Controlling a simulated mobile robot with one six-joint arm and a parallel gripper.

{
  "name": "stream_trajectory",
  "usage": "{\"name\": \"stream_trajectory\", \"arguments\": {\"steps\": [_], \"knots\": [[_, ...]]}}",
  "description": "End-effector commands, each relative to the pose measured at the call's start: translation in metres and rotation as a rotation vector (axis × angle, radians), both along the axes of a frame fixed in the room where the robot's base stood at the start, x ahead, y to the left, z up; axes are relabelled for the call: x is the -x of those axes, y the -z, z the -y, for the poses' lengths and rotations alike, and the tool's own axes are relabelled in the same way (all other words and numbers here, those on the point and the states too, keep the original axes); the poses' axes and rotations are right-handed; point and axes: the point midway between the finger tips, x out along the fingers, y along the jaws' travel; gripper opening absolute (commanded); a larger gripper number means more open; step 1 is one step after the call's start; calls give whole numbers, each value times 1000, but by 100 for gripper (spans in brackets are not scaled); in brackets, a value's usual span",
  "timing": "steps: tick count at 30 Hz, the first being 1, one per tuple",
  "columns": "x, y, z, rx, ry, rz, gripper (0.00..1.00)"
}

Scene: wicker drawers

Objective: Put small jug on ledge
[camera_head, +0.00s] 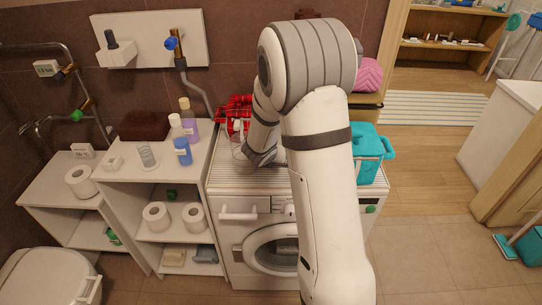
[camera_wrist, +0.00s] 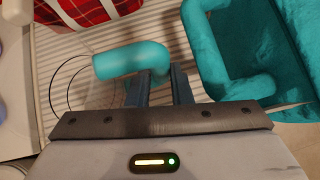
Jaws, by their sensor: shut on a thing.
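The small jug is clear, with a thick teal handle (camera_wrist: 130,60) in the wrist view. Its see-through body shows only as thin curved outlines left of the handle. My gripper (camera_wrist: 159,82) is shut on the handle. In the head view my gripper (camera_head: 259,158) is over the ribbed top of the washing machine (camera_head: 225,176), and the clear jug (camera_head: 239,152) shows faintly at its left. Whether the jug touches the top cannot be told. Which surface is the ledge is not clear; a low white shelf unit (camera_head: 45,190) stands at the left.
A white shelf (camera_head: 125,183) beside the machine holds several bottles (camera_head: 183,152) and a glass (camera_head: 147,155). A teal container (camera_head: 369,165) stands right of my arm, close beside the gripper. A red plaid item (camera_head: 236,106) lies behind. The shelf's front has some free room.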

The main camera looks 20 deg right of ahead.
Motion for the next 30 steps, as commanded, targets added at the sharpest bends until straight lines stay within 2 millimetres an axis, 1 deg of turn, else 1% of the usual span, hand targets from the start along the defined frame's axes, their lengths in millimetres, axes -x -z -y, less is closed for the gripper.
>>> {"name": "stream_trajectory", "arguments": {"steps": [4, 8, 9, 12, 19, 23, 26, 30], "knots": [[0, -1, 1, 0, 1, 1, 0], [0, 3, 1, 0, 1, 1, 0], [0, 2, 1, 0, 1, 0, 21], [0, 1, 1, 0, 1, 0, 28], [0, 1, 1, 1, 2, 0, 28], [2, -5, 0, 0, 2, 1, 28], [12, -16, -5, 0, 1, 2, 28], [30, -38, -15, -1, 1, 4, 28]]}}
